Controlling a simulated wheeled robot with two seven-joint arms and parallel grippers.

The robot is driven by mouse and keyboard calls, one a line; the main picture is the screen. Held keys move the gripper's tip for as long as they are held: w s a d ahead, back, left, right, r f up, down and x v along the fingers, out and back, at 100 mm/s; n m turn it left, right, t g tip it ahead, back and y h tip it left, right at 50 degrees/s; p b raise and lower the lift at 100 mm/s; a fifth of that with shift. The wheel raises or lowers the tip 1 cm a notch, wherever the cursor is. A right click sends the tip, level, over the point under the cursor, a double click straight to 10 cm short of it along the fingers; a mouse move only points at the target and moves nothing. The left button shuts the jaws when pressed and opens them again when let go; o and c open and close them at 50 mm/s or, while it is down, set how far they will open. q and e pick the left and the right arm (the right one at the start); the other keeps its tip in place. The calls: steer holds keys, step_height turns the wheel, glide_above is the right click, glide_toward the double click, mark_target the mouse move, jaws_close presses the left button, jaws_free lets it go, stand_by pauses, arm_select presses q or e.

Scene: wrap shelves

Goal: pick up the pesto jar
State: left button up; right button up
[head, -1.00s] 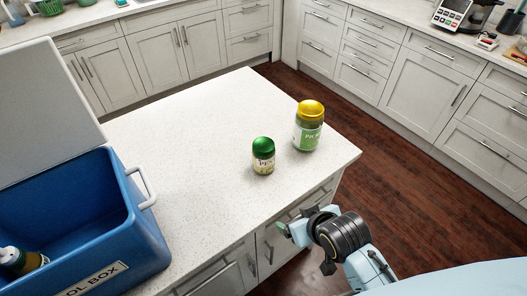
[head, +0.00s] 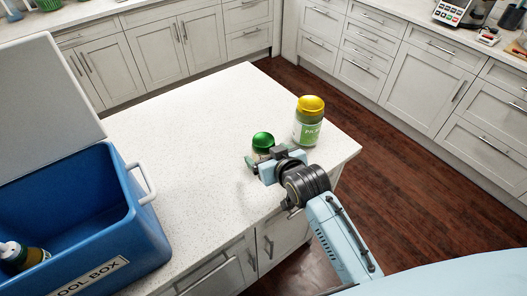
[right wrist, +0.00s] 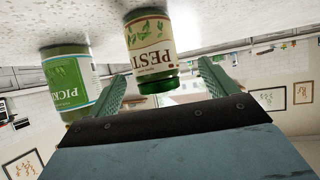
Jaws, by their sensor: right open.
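The pesto jar (head: 263,141) has a green lid and stands on the white counter near its right end. My right gripper (head: 272,158) is in front of it and hides most of its body in the head view. In the right wrist view, which is upside down, the pesto jar (right wrist: 152,50) shows its cream label between the two green fingers (right wrist: 165,90). The fingers are apart and open, with a gap on each side of the jar. My left gripper is not in view.
A pickle jar (head: 308,122) with a yellow lid stands just right of the pesto jar; it also shows in the wrist view (right wrist: 70,80). An open blue cool box (head: 150,235) with a bottle (head: 22,257) inside stands at left. The counter (head: 180,130) between is clear.

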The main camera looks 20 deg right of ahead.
steer(key=shift+d+x, duration=0.2)
steer(key=shift+x, duration=1.15)
steer(key=shift+d+x, duration=0.2)
steer(key=shift+x, duration=1.15)
steer(key=c, duration=1.4)
